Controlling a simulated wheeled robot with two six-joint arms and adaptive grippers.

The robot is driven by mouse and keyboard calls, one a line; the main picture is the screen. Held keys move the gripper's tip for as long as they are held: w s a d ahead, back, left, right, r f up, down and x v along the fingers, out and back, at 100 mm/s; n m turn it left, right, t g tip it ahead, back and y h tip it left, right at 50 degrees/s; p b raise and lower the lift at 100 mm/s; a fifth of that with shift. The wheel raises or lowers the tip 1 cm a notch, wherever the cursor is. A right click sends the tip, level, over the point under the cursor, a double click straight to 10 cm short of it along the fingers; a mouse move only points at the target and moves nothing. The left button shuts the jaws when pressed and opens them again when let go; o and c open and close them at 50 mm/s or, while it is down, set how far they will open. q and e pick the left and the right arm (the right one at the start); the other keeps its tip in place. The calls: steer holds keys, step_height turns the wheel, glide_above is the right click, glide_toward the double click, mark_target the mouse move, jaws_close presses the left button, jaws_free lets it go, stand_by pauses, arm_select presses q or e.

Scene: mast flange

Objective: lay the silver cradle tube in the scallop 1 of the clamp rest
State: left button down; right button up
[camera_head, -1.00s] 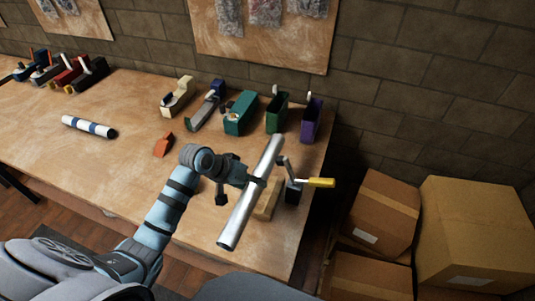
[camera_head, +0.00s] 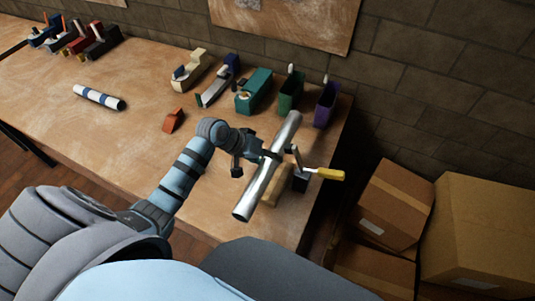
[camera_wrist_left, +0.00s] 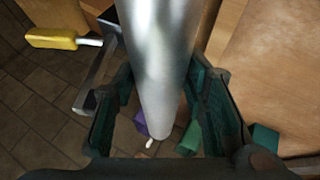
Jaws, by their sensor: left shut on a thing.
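The silver cradle tube (camera_head: 258,190) is a long shiny tube, held aslant near the right end of the workbench. My left gripper (camera_head: 270,156) is shut on it near its middle. In the left wrist view the tube (camera_wrist_left: 160,60) runs between the two teal fingers (camera_wrist_left: 160,110). The clamp rest seems to be the wooden block (camera_head: 276,192) with a dark clamp body (camera_head: 300,180) and a yellow-handled crank (camera_head: 328,174). The tube hides part of the block, and its scallops cannot be made out. Whether tube and block touch cannot be told. My right gripper is not seen.
A white and blue banded tube (camera_head: 99,97) and an orange block (camera_head: 173,120) lie on the workbench (camera_head: 130,140). Several coloured holders, among them a teal one (camera_head: 254,92) and a purple one (camera_head: 326,106), stand along the back. Cardboard boxes (camera_head: 480,230) stand right of the bench.

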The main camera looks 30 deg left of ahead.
arm_select(q)
steer(key=f+b, duration=0.1)
steer(key=f, duration=0.1)
steer(key=f+b, duration=0.1)
steer(key=f, duration=0.1)
steer(key=f+b, duration=0.1)
steer(key=f, duration=0.1)
steer(key=shift+s+f, duration=0.25)
steer(key=shift+f+b, duration=0.35)
steer(key=shift+b, duration=0.15)
steer(key=shift+s+d+f, duration=0.25)
steer(key=shift+s+f, duration=0.05)
steer(key=shift+f, duration=0.1)
steer(key=c, duration=1.3)
jaws_free()
steer(key=shift+f, duration=0.1)
steer(key=shift+c, duration=0.2)
steer(key=o, duration=0.5)
steer(key=shift+w+a+f, duration=0.1)
steer(key=shift+w+a, duration=0.05)
steer(key=shift+w, duration=0.05)
steer(key=shift+c, duration=0.2)
